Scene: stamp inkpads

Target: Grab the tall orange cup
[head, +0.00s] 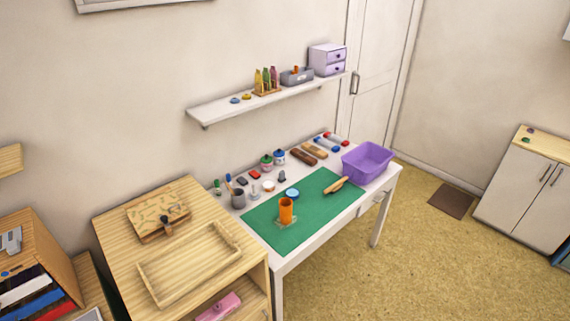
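The tall orange cup (286,211) stands upright toward the left part of a green mat (262,231) on the white table. Its base appears to be on or just behind a small clear or pale piece (287,223), too small to make out. A round blue-lidded item (292,194) lies on the mat just behind the cup. Neither of my grippers shows in the head view, so no gripper is seen near the cup.
Inkpads, jars and a grey pot (238,199) line the table's back edge. A purple bin (367,161) stands at the right end and a wooden stamp (337,186) lies on the mat. A wooden cabinet with a tray (161,289) adjoins on the left. The mat's front is clear.

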